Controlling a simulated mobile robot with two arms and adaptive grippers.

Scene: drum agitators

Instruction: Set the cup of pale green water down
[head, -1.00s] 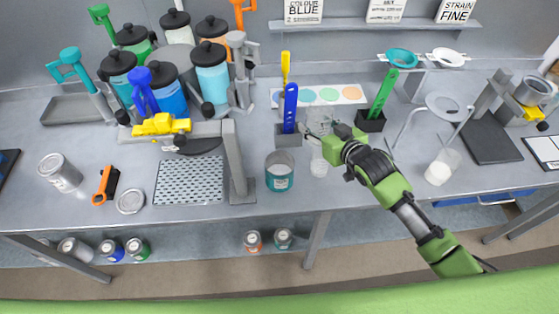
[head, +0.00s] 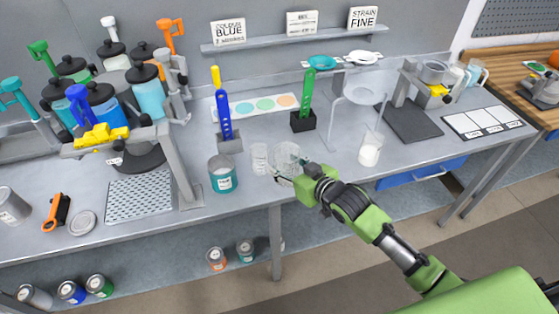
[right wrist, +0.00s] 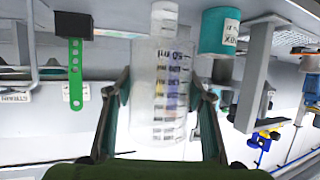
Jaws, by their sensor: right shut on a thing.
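A clear cup (head: 287,160) is in my right gripper (head: 299,176), above or on the near middle of the grey counter; I cannot tell whether its base touches. In the right wrist view the cup (right wrist: 150,105) shows dark measuring marks and lies between the two fingers of the right gripper (right wrist: 163,95), shut on its sides. A pale green tint in it is hard to make out. A small clear glass (head: 259,158) stands just left of the cup. My left gripper is not in view.
A teal can (head: 222,173) stands left of the small glass. Behind are a blue strip in a grey holder (head: 229,142) and a green strip in a black holder (head: 303,122). A white-filled beaker (head: 370,150) stands right. Bare counter lies between cup and beaker.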

